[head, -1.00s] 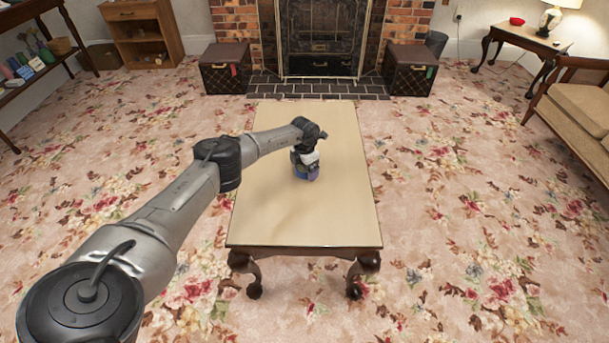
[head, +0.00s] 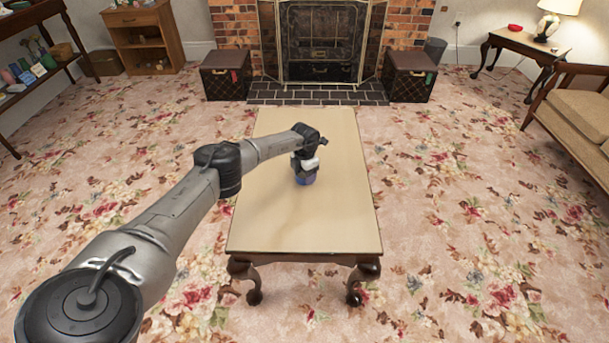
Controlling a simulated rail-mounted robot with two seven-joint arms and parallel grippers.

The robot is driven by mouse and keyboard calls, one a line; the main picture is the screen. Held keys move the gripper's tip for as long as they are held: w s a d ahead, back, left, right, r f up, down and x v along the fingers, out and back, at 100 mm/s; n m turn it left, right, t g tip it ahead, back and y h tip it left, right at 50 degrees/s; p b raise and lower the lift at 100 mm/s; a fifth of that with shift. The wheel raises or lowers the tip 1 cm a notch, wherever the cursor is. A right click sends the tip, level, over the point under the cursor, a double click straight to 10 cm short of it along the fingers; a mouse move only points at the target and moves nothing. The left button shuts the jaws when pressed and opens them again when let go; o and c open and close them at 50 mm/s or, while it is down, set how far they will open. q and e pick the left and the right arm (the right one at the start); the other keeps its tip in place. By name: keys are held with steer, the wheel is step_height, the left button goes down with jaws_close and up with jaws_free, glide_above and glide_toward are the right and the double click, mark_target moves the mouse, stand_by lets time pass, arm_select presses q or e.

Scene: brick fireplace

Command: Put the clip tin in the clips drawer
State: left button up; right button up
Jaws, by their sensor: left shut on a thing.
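A small blue tin (head: 306,180) is at the middle of the low table (head: 300,220), largely covered from above by my gripper. My left gripper (head: 305,172) points down at the tin and is shut on it. I cannot tell whether the tin touches the tabletop or is slightly above it. My left arm reaches in from the lower left across the table. My right gripper does not show. No drawer marked for clips can be made out; a wooden cabinet (head: 145,38) with a drawer at its top stands at the back left.
Two dark trunks, left (head: 226,75) and right (head: 409,77), flank the brick fireplace (head: 320,45). A side table (head: 520,45) with a lamp and red bowl, and a sofa (head: 575,105), are at right. Flowered carpet is open around the table.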

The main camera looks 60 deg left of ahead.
arm_select(q)
steer(key=r+p, duration=0.2)
steer(key=r, duration=0.1)
steer(key=d+r+p, duration=0.1)
steer(key=r+p, duration=0.1)
steer(key=shift+w+r, duration=0.15)
steer(key=shift+w, duration=0.1)
steer(key=w+d+r+p, duration=0.5)
steer(key=d, duration=0.4)
steer(key=shift+w+r, duration=0.25)
steer(key=shift+r, duration=0.1)
